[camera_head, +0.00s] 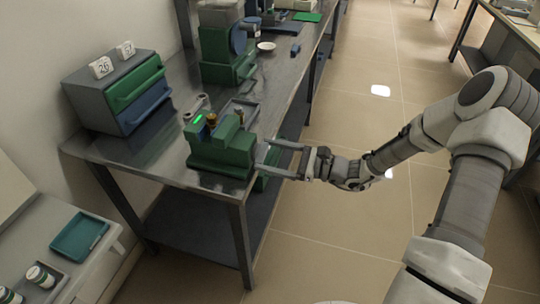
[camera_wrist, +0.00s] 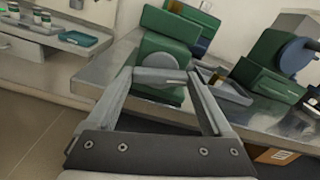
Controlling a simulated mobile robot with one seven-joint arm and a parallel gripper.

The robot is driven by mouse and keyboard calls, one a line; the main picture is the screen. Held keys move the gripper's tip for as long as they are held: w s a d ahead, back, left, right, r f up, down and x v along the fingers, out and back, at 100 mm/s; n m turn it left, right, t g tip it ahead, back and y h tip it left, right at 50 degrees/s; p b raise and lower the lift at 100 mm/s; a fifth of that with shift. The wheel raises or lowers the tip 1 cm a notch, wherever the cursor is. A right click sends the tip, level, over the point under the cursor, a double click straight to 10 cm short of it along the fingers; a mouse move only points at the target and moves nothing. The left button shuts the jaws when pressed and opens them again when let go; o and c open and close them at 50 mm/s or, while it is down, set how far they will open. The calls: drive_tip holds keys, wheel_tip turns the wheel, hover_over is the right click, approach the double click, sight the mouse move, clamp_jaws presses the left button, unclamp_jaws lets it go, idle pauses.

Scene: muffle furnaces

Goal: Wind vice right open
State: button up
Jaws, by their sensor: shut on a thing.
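The green vice (camera_head: 222,152) stands at the front end of the metal bench, and its green body shows in the wrist view (camera_wrist: 162,66). A short grey handle bar (camera_wrist: 160,75) crosses its near face. My gripper (camera_head: 267,156) reaches in from the right at the vice's right-hand side. In the wrist view its two fingers (camera_wrist: 160,78) stand apart and are shut on the handle bar, one at each end. The jaws' gap is not clear in either view.
The metal bench (camera_head: 155,150) carries a drawer cabinet (camera_head: 118,92) with green and blue drawers at left. Another green machine (camera_head: 222,58) stands farther back. A grey tray (camera_head: 240,108) lies behind the vice. The floor right of the bench is free.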

drive_tip(key=shift+d+n+b, duration=0.1)
drive_tip(key=shift+n+b, duration=7.3)
drive_tip(key=shift+n, duration=5.7)
drive_tip(key=o, duration=1.1)
drive_tip(key=shift+o, duration=0.2)
drive_tip(key=p+v, duration=0.4)
drive_tip(key=v, duration=1.3)
drive_tip(key=shift+d, duration=0.2)
